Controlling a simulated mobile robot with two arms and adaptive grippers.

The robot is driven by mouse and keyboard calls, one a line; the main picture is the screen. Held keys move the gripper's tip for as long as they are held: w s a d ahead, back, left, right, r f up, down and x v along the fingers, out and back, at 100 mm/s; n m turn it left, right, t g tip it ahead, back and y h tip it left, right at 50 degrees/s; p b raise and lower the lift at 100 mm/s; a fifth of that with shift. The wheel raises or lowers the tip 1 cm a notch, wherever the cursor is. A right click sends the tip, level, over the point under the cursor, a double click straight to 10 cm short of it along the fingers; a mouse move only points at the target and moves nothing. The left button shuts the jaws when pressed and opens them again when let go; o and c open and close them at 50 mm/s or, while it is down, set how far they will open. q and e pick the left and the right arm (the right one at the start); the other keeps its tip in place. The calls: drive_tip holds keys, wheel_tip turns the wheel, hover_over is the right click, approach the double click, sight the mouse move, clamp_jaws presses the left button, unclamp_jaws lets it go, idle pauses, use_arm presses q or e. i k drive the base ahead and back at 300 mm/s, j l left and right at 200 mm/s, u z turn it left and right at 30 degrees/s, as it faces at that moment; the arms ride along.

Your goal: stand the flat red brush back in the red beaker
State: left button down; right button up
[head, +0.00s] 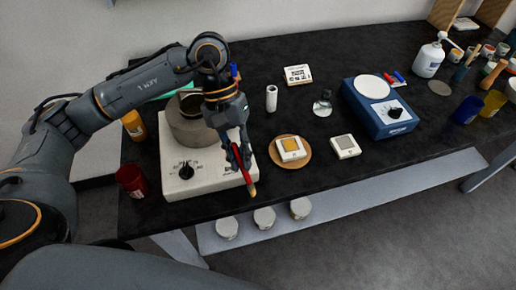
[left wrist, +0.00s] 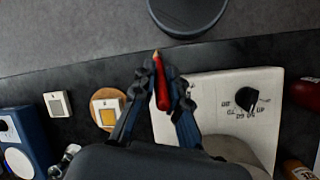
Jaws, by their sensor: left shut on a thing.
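My left gripper (head: 238,155) is shut on the flat red brush (head: 246,180), which hangs tilted with its tan tip low, in front of the white hotplate's front right edge. In the left wrist view the brush (left wrist: 161,88) lies between the two fingers (left wrist: 162,90), its tan tip pointing away from the gripper. The red beaker (head: 131,180) stands on the black bench at the left, left of the hotplate and apart from the brush. It also shows partly at the right edge of the left wrist view (left wrist: 305,93). My right gripper is in neither view.
The white hotplate (head: 205,180) carries a grey pot (head: 190,125) between gripper and beaker. An orange bottle (head: 134,125) stands behind the beaker. A wooden coaster (head: 304,159) with a yellow-topped square lies right of the gripper. Several lidded tins (head: 264,217) sit on a lower shelf.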

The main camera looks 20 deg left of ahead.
sight(140, 189)
drive_tip(key=k+u, duration=0.1)
drive_tip(key=u, duration=0.65)
drive_tip(key=l, duration=0.1)
